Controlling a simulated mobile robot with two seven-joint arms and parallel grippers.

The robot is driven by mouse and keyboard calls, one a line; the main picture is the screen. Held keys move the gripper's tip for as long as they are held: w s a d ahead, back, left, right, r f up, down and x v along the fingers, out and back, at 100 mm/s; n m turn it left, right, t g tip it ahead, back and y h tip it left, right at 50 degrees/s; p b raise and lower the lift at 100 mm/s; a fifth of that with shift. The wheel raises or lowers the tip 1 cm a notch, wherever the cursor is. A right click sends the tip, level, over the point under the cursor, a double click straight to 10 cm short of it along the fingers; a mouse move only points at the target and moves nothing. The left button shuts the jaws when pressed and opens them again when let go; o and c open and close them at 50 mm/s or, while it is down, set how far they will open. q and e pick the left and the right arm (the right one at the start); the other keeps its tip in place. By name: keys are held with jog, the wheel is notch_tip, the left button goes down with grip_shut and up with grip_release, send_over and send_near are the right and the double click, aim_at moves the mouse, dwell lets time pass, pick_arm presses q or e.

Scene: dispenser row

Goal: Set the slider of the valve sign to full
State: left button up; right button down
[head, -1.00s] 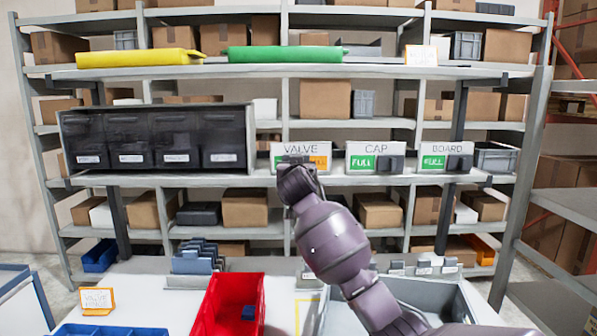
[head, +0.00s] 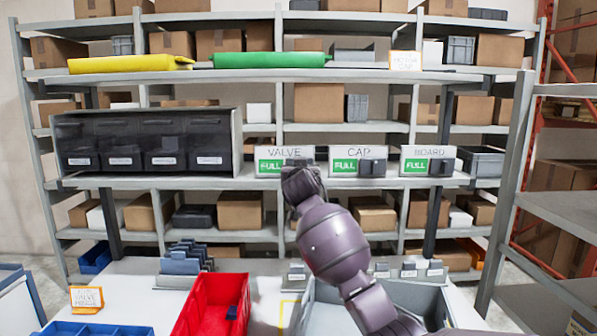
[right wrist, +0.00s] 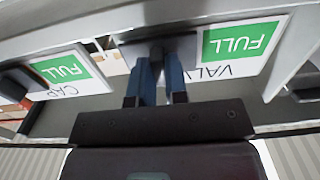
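The valve sign (head: 268,154) stands on the shelf, left of the cap sign (head: 350,155). Its green FULL field (head: 270,167) shows on the left, and no orange field is visible. In the right wrist view the valve sign (right wrist: 222,72) appears upside down, with its dark slider (right wrist: 189,48) beside the green field. My right gripper (right wrist: 160,80) has its two blue fingers close together at the slider, apparently pinching its knob. In the head view the right gripper (head: 297,168) hides part of the slider. My left gripper is out of view.
The board sign (head: 429,154) stands further right, and dark drawers (head: 145,140) stand left of the valve sign. Below are a red bin (head: 195,310), a blue bin (head: 95,329) and a grey bin (head: 420,290). Shelf boards lie close above and below the signs.

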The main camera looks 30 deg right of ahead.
jog(key=c, duration=1.1)
grip_release()
jog(key=shift+s+d, duration=0.15)
jog(key=shift+d, duration=0.1)
jog(key=shift+a, duration=0.1)
jog(key=shift+b+v, duration=0.75)
jog(key=shift+v, duration=4.65)
